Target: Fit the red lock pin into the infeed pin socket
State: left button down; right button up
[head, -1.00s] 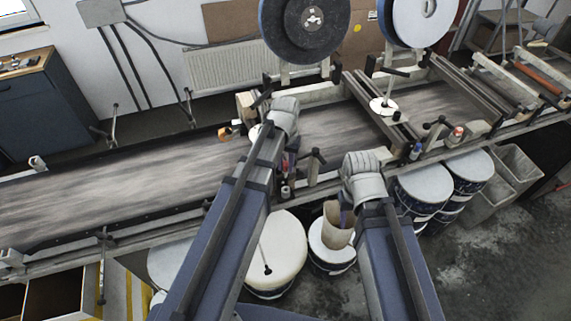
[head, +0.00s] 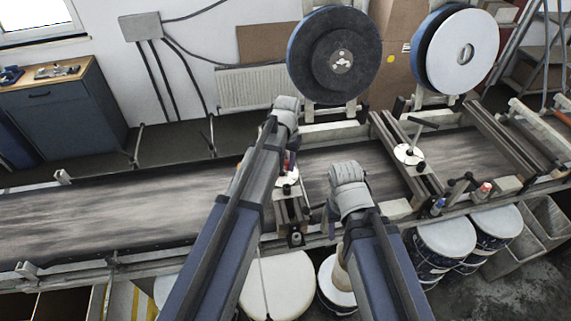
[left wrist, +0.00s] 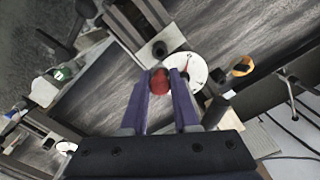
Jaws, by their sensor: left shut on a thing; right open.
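The red lock pin (left wrist: 159,82) is between the two purple fingers of my left gripper (left wrist: 164,78), shut on it, in the left wrist view. In the head view only a bit of red (head: 287,163) shows beside my left gripper (head: 287,172), over the belt near a white disc (head: 288,178). That disc (left wrist: 187,70) lies just beyond the fingertips in the wrist view.
The conveyor belt (head: 100,215) runs across the view. A crossbar carries another white disc (head: 408,153) to the right. Two large reels (head: 335,55) (head: 460,52) stand behind.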

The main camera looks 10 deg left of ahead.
aim_at(287, 176)
pick_arm(q)
jog(key=shift+f+b, duration=2.55)
jog(key=shift+f+b, duration=1.95)
jog(key=shift+f, duration=0.05)
jog(key=c, duration=0.6)
grip_release()
jog(key=shift+r, duration=0.1)
jog(key=shift+r, duration=0.1)
notch_tip(287, 176, up, 8)
jog(key=p, duration=0.8)
jog(key=shift+f, duration=0.25)
